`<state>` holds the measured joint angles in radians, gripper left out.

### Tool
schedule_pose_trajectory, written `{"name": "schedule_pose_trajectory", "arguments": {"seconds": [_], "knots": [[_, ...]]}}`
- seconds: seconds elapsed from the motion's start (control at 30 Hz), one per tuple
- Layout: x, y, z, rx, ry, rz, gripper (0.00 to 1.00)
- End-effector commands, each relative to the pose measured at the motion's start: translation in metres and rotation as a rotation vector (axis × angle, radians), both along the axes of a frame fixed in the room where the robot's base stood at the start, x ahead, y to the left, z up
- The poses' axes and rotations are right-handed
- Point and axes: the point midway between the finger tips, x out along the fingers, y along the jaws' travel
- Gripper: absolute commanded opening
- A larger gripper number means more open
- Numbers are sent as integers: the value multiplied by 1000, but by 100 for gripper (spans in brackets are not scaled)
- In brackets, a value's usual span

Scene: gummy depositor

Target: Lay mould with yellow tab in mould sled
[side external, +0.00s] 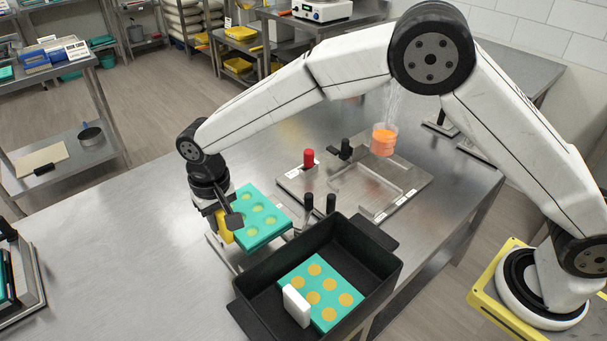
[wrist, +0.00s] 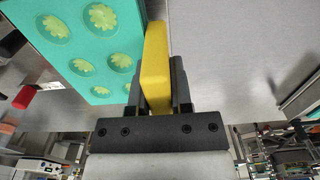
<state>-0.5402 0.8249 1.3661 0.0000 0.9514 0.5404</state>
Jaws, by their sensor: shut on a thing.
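The teal mould with the yellow tab (side external: 259,216) hangs in my gripper at the left of the black tray, its flower-shaped cavities showing pale yellow-green. In the wrist view the mould (wrist: 85,45) fills the upper left. My gripper (side external: 228,216) is shut on the yellow tab, and in the wrist view the fingers (wrist: 160,85) stand on both sides of the tab (wrist: 156,60). The mould sled is probably the metal plate with a shallow rectangular recess (side external: 340,201), behind and right of the mould. I cannot tell how high the mould is above the table.
A black tray (side external: 246,290) at the front holds another teal mould (side external: 320,291) with orange cavities and a white tab (side external: 297,306). A red knob (side external: 308,158) and black handles stand around the recessed plate. A beaker of orange liquid (side external: 384,140) is above its back edge.

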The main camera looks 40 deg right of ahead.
Motion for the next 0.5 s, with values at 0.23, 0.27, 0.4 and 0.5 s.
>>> {"name": "schedule_pose_trajectory", "arguments": {"seconds": [0.23,0.27,0.4,0.5], "knots": [[1,1,27,3,-4,0,0],[1,1,31,3,-5,0,0],[1,0,55,2,-4,0,0],[2,-9,64,0,0,-4,0]]}}
